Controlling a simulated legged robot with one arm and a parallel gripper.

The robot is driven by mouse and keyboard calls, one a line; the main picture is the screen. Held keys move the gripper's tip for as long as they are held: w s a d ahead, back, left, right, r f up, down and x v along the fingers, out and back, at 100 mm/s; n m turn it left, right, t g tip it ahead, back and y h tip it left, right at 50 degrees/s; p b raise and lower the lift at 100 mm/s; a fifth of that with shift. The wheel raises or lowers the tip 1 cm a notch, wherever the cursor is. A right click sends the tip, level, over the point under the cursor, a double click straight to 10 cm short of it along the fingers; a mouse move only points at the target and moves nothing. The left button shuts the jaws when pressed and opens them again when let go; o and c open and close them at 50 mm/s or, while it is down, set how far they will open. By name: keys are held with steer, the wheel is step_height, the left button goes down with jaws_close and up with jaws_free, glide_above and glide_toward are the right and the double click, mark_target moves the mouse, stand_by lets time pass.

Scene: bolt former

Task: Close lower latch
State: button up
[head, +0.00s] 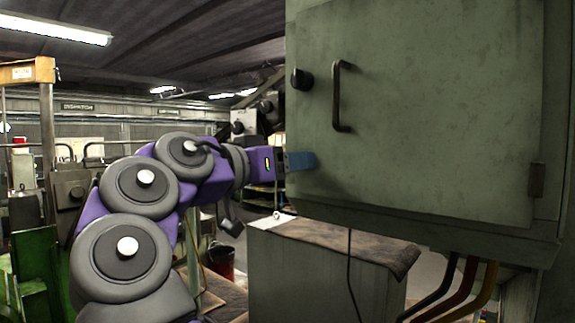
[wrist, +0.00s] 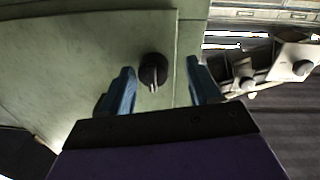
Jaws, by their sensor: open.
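The green-grey cabinet door (head: 440,110) fills the right of the head view and looks shut. A dark round latch knob (head: 301,79) sits high on its left edge. In the wrist view, a dark latch knob with a raised ridge (wrist: 153,70) lies between my two blue fingers. This appears to be the lower latch; it is hidden by my gripper in the head view. My gripper (head: 302,160) is open at the door's lower left edge. Its fingers flank the knob with gaps visible on both sides. Contact cannot be told.
A dark bar handle (head: 338,97) stands out from the door right of the upper knob. A hinge (head: 537,180) is at the right edge. Below the cabinet are a grey box with a brown top (head: 325,270) and several thick cables (head: 465,290).

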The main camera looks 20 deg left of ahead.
steer(key=shift+w+d+r, duration=0.1)
steer(key=shift+d, duration=0.05)
steer(key=shift+d, duration=0.25)
steer(key=shift+c, duration=1.2)
steer(key=c, duration=0.8)
